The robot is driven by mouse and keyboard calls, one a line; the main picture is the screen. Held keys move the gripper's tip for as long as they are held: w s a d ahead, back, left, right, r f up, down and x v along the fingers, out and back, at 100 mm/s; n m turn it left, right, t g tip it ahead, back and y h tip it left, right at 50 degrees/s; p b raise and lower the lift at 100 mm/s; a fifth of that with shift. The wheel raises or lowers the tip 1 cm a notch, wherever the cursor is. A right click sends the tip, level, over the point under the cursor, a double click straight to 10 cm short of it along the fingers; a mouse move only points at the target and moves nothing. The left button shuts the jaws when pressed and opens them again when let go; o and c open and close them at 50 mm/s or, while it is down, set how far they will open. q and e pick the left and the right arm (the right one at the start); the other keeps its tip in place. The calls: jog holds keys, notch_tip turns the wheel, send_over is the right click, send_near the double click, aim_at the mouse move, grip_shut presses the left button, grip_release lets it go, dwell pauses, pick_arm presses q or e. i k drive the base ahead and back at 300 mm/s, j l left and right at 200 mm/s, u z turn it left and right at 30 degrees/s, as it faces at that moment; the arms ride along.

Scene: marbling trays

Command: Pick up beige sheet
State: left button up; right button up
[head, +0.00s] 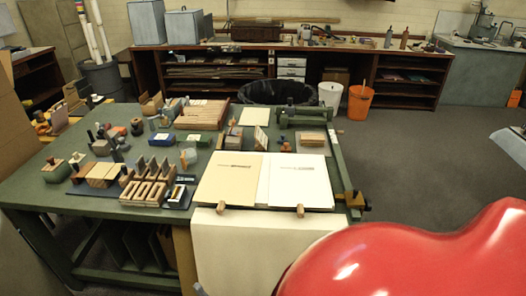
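A beige sheet (226,182) with a short line of dark print lies flat on the green table, near its front edge. A paler, whiter sheet (300,184) with similar print lies just to its right. A smaller cream sheet (254,117) lies farther back on the table. A large pale sheet or cloth (238,252) hangs down the table front. Neither of my grippers can be made out in the head view.
The green table (27,190) carries wooden blocks, racks and small tools on its left half. A black bin (275,93), a white bucket (330,96) and an orange bucket (359,102) stand behind. Grey floor is clear to the right. A glossy red shape hides the lower right.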

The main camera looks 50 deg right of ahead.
aim_at(232, 179)
jog(key=z, duration=1.35)
